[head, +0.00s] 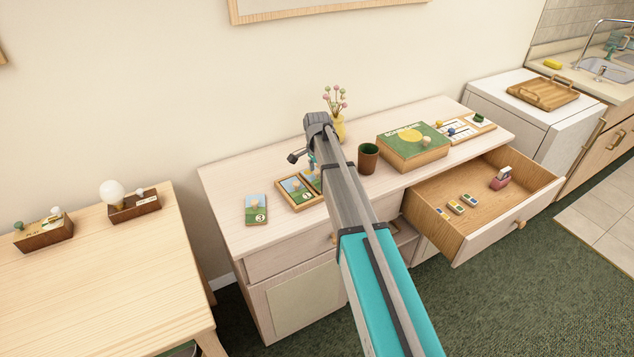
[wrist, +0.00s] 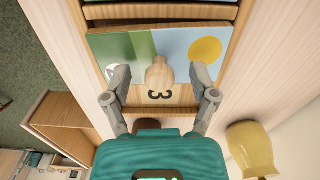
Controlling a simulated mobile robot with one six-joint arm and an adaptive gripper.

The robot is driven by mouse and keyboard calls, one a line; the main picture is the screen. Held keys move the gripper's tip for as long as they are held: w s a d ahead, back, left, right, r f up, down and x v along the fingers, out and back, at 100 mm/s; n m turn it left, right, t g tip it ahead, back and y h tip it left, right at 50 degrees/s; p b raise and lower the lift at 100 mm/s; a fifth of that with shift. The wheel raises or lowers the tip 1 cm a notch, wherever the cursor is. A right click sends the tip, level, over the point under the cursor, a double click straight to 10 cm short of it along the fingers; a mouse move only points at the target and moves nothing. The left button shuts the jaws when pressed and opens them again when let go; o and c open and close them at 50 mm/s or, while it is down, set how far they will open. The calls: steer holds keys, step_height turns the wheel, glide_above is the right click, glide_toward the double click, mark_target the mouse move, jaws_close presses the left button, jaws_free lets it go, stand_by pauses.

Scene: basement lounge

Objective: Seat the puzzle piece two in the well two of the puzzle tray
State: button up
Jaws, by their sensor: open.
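The puzzle piece two (wrist: 140,50) has green, blue and a yellow sun, with a pale knob; its number badge is partly hidden by a finger. In the wrist view it lies over the puzzle tray (wrist: 235,50), its left part reaching over the rim; I cannot tell whether it sits fully down in well two. My gripper (wrist: 159,74) is open, its fingers apart on both sides of the knob. Below the piece a bare well marked 3 (wrist: 160,96) shows. In the head view the piece (head: 311,180) is partly hidden by my arm, and the tray (head: 302,206) holds piece one (head: 294,186).
Piece three (head: 256,211) lies on the sideboard left of the tray. A yellow vase (head: 339,129) stands behind, and a brown cup (head: 368,159) and a green game box (head: 414,147) stand to the right. A drawer (head: 487,209) is open at front right.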

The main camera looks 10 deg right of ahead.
stand_by(0.5)
jaws_close()
